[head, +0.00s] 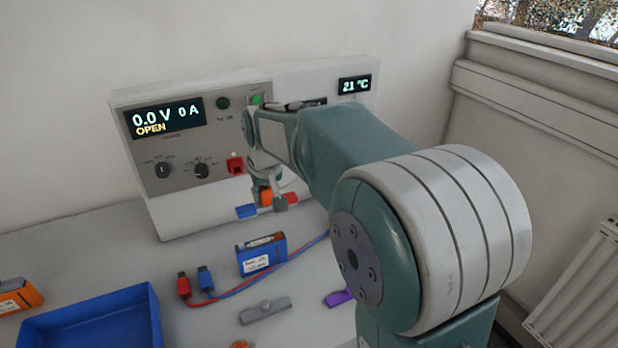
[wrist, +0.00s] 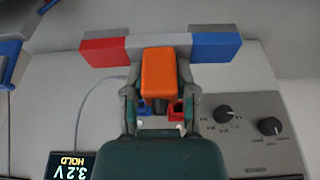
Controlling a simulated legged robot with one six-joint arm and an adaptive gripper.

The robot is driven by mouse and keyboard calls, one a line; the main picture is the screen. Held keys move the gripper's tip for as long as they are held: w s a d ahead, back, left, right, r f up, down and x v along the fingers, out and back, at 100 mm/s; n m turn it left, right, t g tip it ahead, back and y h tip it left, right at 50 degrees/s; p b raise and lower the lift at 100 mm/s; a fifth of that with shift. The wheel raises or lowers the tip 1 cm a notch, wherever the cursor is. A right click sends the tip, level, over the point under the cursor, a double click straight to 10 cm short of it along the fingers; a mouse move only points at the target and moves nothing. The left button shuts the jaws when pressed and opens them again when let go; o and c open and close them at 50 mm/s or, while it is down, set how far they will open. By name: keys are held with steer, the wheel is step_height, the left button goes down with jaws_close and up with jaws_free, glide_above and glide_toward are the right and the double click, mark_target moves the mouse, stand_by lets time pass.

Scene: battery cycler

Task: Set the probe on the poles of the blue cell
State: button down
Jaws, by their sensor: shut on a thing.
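The blue cell (head: 262,255) stands on the table in front of the cycler, with a dark top and a white label. My gripper (head: 266,188) is shut on the probe's orange handle. The probe (head: 264,207) has a grey crossbar with one blue end and one red end. It is in the air above and behind the cell in the head view, apart from it. In the wrist view the orange handle (wrist: 158,75) sits between my fingers (wrist: 158,98), and the crossbar (wrist: 160,44) spans beyond it. I cannot surely make out the blue cell in the wrist view.
The cycler (head: 180,205) reads 0.0 V, 0 A, OPEN. A display (wrist: 72,168) reads 3.2 V HOLD. Red (head: 185,288) and blue (head: 206,279) plugs with leads lie beside the cell. A grey piece (head: 265,310), purple item (head: 339,297), blue tray (head: 152,305) and orange cell (head: 18,298) are nearer.

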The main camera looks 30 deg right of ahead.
mark_target(256, 213)
steer(key=a, duration=0.3)
steer(key=shift+s+f, duration=0.15)
steer(key=shift+s, duration=0.2)
steer(key=shift+d+f, duration=0.1)
steer(key=shift+f, duration=2.65)
steer(key=shift+f, duration=0.6)
steer(key=shift+r, duration=3.55)
steer(key=shift+s, duration=0.1)
